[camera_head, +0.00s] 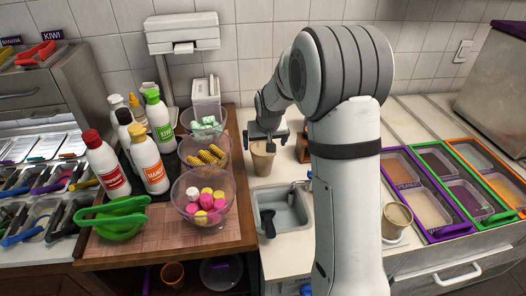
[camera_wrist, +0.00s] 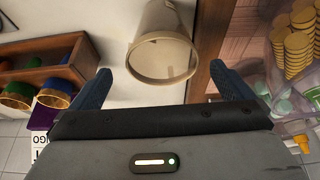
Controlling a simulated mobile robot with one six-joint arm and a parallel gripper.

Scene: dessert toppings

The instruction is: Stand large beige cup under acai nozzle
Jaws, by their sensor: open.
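A beige cup (camera_head: 263,162) stands upright on the pale counter behind the small sink. In the wrist view the beige cup (camera_wrist: 165,25) shows its open rim, in line with the gap between my fingers. My gripper (camera_head: 267,139) is right at this cup, with its fingers spread. It is open and empty in the wrist view (camera_wrist: 160,70); I cannot tell whether a finger touches the cup. A second beige cup (camera_head: 397,221) stands at the right of my arm. I cannot make out the acai nozzle in either view.
Clear bowls of toppings (camera_head: 203,197) and sauce bottles (camera_head: 150,160) stand on the wooden board at left. A sink (camera_head: 283,212) lies in front of the cup. A wooden holder (camera_wrist: 50,72) with colored cups is close beside my gripper. Framed topping trays (camera_head: 425,195) are at right.

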